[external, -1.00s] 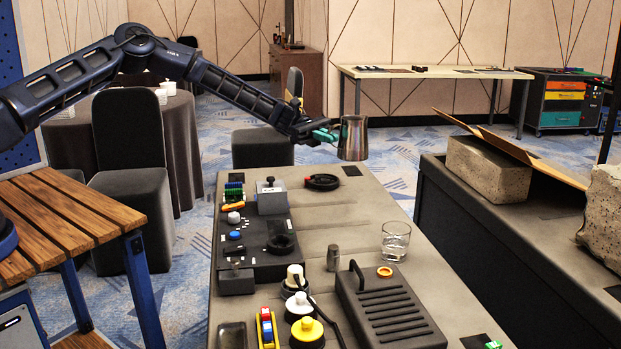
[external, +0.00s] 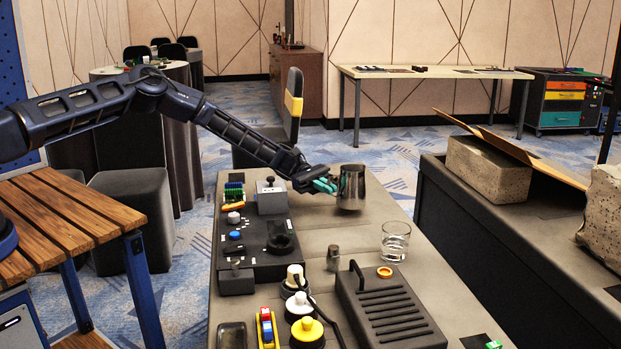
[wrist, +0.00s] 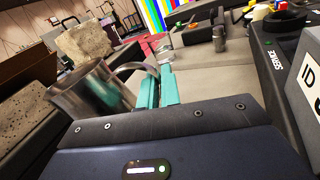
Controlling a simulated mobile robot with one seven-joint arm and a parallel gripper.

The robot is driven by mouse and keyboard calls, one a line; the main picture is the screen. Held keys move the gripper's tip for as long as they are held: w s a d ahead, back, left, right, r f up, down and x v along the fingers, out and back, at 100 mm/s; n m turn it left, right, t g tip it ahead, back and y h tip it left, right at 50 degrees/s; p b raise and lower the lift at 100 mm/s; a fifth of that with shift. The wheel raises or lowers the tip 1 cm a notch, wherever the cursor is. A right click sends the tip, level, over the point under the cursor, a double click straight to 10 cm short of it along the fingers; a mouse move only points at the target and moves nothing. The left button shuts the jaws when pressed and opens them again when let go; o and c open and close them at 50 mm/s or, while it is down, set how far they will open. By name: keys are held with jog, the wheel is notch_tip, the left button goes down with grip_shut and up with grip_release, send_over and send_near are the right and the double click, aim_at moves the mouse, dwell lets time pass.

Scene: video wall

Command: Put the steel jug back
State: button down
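The steel jug (external: 352,184) is upright or nearly so, low over the far end of the grey counter (external: 345,225). A shadow shows just below its base; I cannot tell whether it touches the counter. My gripper (external: 326,186) is to its left, with its teal fingers shut on the jug's handle. In the wrist view the jug (wrist: 92,98) is at the left, and its curved handle runs to the teal fingers (wrist: 160,92), which are close together.
A black station with a grey box (external: 271,197) stands left of the gripper. The counter right of the jug is clear.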

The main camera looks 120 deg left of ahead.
jog(key=shift+f, duration=1.3)
jog(key=c, duration=1.6)
grip_release()
jog(key=v, duration=1.2)
